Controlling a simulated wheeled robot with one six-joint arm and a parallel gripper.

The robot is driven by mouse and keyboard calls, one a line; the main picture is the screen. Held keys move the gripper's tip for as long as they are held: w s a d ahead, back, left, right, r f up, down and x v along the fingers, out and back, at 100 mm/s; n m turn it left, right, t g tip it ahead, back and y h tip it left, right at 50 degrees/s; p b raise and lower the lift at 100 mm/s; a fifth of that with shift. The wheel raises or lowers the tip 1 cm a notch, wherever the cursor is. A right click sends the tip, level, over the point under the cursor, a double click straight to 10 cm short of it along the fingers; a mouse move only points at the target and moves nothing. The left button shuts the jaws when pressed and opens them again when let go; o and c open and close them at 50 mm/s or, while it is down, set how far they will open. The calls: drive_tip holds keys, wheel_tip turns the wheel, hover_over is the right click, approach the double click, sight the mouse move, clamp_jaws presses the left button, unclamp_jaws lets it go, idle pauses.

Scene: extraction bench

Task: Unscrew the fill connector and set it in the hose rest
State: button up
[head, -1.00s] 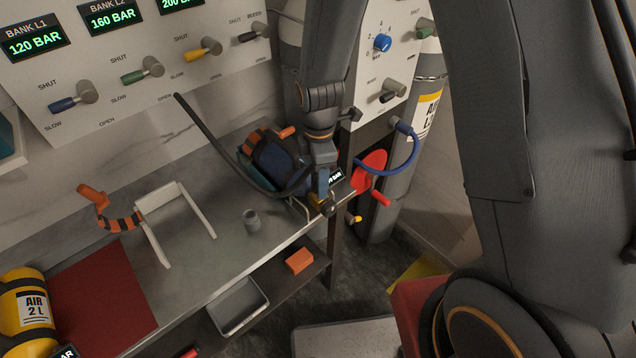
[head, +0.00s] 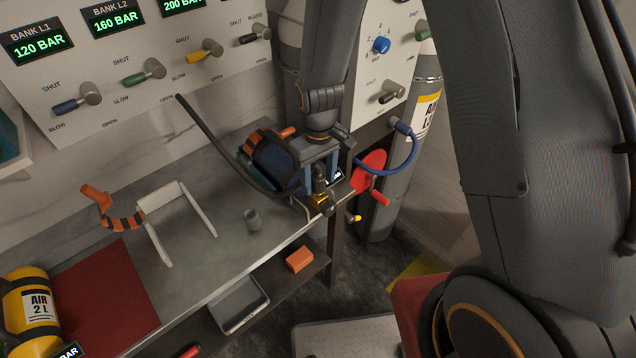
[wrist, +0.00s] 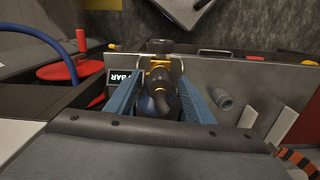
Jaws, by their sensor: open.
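The fill connector (head: 320,184) is a dark fitting with brass parts at the end of the black hose. It sits at the valve of the dark blue cylinder (head: 272,168) at the bench's right end. My gripper (head: 320,180) points down over it, open, with a finger on either side. In the wrist view the connector (wrist: 160,82) stands between the two blue-grey fingers (wrist: 160,103), with a gap visible beside it.
The black hose (head: 215,138) arcs over the bench from the left. A white bracket (head: 168,256) and an orange-black strap (head: 122,221) lie farther left. A red wheel (head: 371,165) and blue hose (head: 412,160) are close right. Bench around the cup is clear.

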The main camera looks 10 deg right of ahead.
drive_tip(key=m, duration=0.7)
drive_tip(key=shift+m, duration=0.3)
drive_tip(key=m, duration=0.6)
drive_tip(key=c, duration=1.2)
drive_tip(key=shift+o, duration=0.2)
drive_tip(key=n, duration=2.7)
